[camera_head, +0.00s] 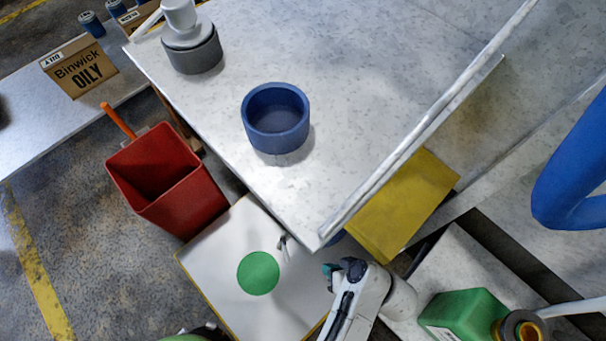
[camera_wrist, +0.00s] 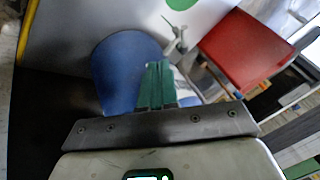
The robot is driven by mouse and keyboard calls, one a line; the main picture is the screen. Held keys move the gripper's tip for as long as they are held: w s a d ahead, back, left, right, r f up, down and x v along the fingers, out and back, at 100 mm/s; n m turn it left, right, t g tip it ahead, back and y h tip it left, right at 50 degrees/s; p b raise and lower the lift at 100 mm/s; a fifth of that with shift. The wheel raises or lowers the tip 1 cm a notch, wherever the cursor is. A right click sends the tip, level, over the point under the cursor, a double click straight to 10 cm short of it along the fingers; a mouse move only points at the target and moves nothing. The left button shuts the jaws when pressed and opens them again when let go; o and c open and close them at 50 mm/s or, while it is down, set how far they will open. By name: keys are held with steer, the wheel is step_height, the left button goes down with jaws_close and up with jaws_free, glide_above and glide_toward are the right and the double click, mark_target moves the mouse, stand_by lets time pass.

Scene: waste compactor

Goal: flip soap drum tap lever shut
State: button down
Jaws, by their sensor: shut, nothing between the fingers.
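A blue drum (camera_wrist: 122,65), which looks like the soap drum, fills the left middle of the wrist view. In the head view only a sliver of blue (camera_head: 338,236) shows under the tabletop edge. A small grey tap with a lever (camera_wrist: 177,30) sits up and right of the drum in the wrist view; its pale end (camera_head: 284,246) shows by the tabletop corner in the head view. My gripper (camera_wrist: 157,66) has its green fingers together and empty, pointing at the drum's right side, below the tap in the picture. It also shows in the head view (camera_head: 328,269), right of the tap. Contact cannot be told.
A white board with a green disc (camera_head: 258,273) lies below the tap. A red bin (camera_head: 165,180) stands to its left. The tabletop (camera_head: 340,120) overhangs the drum and carries a blue cup (camera_head: 275,118). A yellow panel (camera_head: 405,205) and green canister (camera_head: 465,315) are at right.

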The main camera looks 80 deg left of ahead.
mark_target(285, 250)
steer(key=s+a+f+b, duration=0.4)
steer(key=s+f, duration=0.3)
steer(key=f, duration=0.2)
steer(key=shift+s+a+b, duration=0.15)
steer(key=shift+a+b, duration=0.25)
steer(key=shift+a, duration=0.15)
steer(key=shift+s, duration=0.1)
steer(key=shift+s+d+m+p, duration=0.1)
steer(key=shift+s+m+p, duration=0.1)
steer(key=shift+m+p, duration=0.25)
